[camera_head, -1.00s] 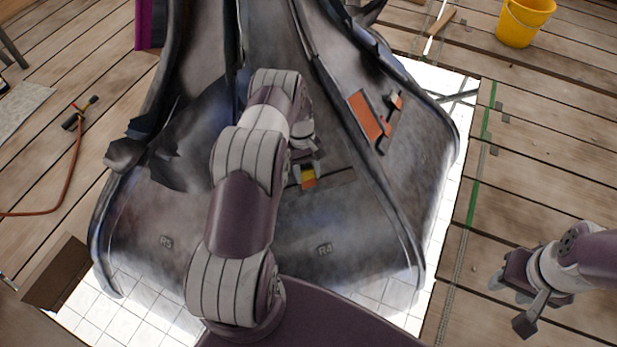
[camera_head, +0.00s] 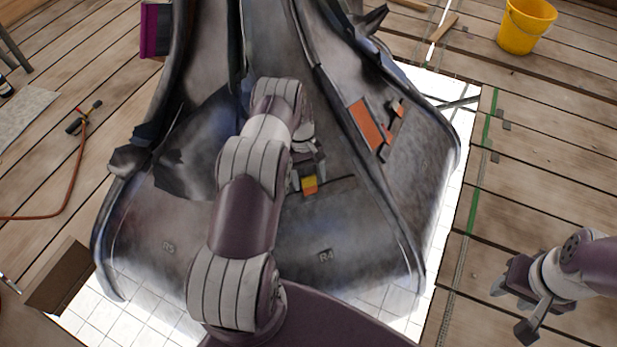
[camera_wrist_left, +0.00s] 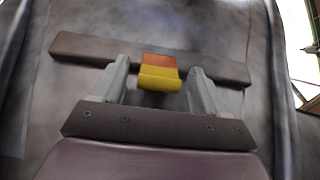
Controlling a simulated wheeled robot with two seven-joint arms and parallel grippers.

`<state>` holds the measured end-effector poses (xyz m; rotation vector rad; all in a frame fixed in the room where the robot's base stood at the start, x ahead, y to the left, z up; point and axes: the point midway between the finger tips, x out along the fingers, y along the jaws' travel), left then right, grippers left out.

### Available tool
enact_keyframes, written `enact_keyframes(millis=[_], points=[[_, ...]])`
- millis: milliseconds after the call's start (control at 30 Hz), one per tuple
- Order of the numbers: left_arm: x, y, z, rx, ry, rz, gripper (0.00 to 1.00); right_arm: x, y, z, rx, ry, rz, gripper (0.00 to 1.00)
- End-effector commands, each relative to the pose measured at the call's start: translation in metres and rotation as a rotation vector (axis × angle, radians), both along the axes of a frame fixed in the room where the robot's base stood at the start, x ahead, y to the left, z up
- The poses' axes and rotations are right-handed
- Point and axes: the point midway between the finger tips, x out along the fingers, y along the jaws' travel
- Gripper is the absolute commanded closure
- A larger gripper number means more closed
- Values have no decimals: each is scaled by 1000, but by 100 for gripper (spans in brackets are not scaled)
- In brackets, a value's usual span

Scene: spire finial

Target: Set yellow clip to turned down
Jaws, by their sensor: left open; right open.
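The yellow clip (camera_head: 310,183) sits on the dark grey finial panel above the R4 mark, with an orange part beside its yellow part. In the left wrist view the clip (camera_wrist_left: 159,78) lies between my open fingers, yellow side nearer the palm, orange side beyond, against a dark bar (camera_wrist_left: 90,48). My left gripper (camera_head: 307,180) is at the clip, partly hidden by my own arm; its fingers (camera_wrist_left: 159,85) stand apart either side, with a visible gap to the clip. My right gripper (camera_head: 517,308) is open and empty over the wooden deck at the right.
The large grey finial (camera_head: 350,235) fills the middle, on white tiles (camera_head: 90,318). An orange plate with a dark clip (camera_head: 366,124) is on its right panel. A yellow bucket (camera_head: 525,26) stands at upper right. A red hose (camera_head: 75,170) lies at left. The right deck is mostly clear.

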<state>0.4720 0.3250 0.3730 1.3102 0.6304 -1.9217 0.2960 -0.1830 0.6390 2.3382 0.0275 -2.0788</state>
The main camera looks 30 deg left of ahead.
Motion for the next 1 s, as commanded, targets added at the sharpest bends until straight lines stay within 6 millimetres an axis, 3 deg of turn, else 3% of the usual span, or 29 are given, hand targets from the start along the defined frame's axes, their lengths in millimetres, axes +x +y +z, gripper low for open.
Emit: enact_keyframes(millis=[133, 500, 700, 1000], points=[[1, 0, 44, 0, -2, -1, 27, 0, 0, 29, 0, 0, 0, 57], [6, -95, 91, 0, 0, -3, 27, 0, 0, 55, 0, 0, 0, 57], [7, -115, 100, 0, 1, -1, 27, 0, 0, 58, 0, 0, 0, 57], [8, -117, 101, 0, 0, 1, 29, 0, 0, 58, 0, 0, 0, 57]])
